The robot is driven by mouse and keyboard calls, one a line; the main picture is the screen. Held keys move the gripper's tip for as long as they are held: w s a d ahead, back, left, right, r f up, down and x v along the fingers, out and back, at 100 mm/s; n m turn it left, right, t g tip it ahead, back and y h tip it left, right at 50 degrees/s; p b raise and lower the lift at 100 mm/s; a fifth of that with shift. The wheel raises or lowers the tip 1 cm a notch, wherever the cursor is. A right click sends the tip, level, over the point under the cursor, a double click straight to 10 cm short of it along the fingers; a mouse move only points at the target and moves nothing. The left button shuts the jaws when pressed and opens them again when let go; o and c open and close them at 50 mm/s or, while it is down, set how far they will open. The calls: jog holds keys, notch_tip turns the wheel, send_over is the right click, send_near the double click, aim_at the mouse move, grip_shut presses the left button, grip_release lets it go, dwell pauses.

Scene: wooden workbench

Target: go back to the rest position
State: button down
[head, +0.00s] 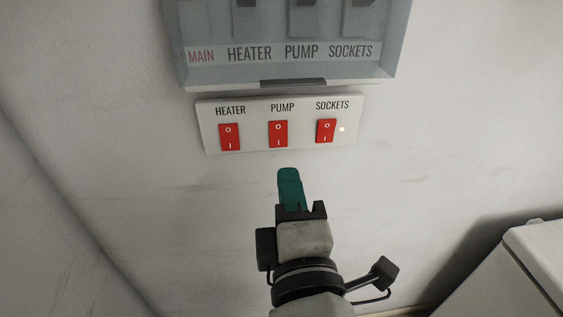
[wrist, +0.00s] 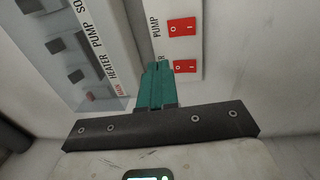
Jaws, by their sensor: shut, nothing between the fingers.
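My gripper (head: 287,172) is shut and empty, its teal fingers together. In the head view it points up at the wall, just below the switch panel in the picture. In the wrist view the shut fingers (wrist: 157,68) point toward the panel. The white switch panel (head: 305,147) carries three red rocker switches: HEATER (head: 229,137), PUMP (head: 278,134) and SOCKETS (head: 326,131). Whether the fingertips touch anything cannot be told.
A grey box with a clear cover (head: 290,72) hangs above the panel, labelled MAIN, HEATER, PUMP and SOCKETS. A white cabinet (head: 535,255) stands at the lower right. The wall (head: 130,170) left of my gripper is clear.

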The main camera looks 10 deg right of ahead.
jog(key=s+d+f+m+g+h, duration=0.1)
jog(key=d+f+m+g, duration=0.2)
jog(key=d+f, duration=0.35)
jog(key=s+d+f+m+g+h, duration=0.15)
jog(key=d+f+m+g, duration=0.25)
jog(key=f, duration=0.6)
jog(key=s+d+f+m+g, duration=0.25)
jog(key=d+f, duration=0.35)
jog(key=f, duration=0.3)
jog(key=s+d+f+m+g+y, duration=0.1)
jog(key=s+d+f+m+g, duration=0.1)
jog(key=s+f+m+g, duration=0.2)
jog(key=s+d+f+m+g+y, duration=0.2)
jog(key=s+d+f+m+g, duration=0.1)
jog(key=s+f, duration=0.6)
jog(key=s+m+g, duration=0.1)
jog(key=s, duration=0.3)
jog(key=shift+s+f, duration=0.3)
jog(key=shift+m+g, duration=0.25)
